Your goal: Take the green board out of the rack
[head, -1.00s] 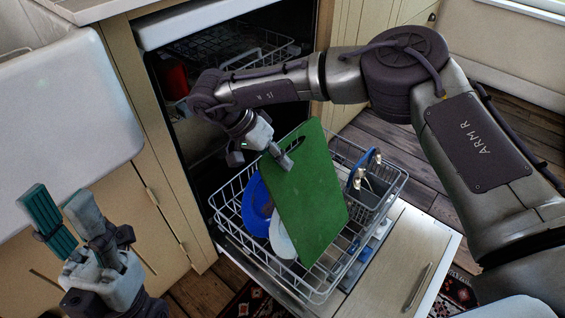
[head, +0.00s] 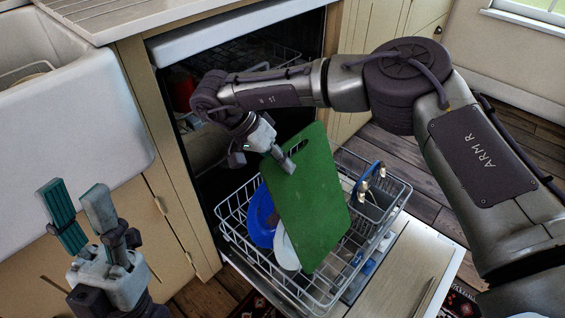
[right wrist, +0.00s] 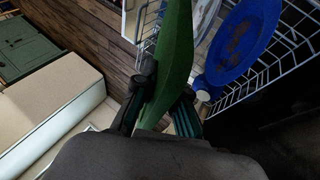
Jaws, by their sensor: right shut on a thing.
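The green board (head: 308,205) stands tilted at the pulled-out lower dishwasher rack (head: 234,207). Its upper part is above the rack's rim; I cannot tell if its lower edge still sits between the wires. My right gripper (head: 284,160) is shut on the board's upper left corner, near its handle slot. In the right wrist view the board (right wrist: 172,60) lies between the two fingers (right wrist: 165,105). My left gripper (head: 80,212) is open and empty, fingers pointing up, at the lower left, away from the rack.
A blue plate (head: 260,218) and a white plate (head: 285,250) stand in the rack beside the board. A cutlery basket with utensils (head: 372,180) is at the rack's right. The open dishwasher door (head: 405,275) lies under the rack. A white sink (head: 75,110) is at the left.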

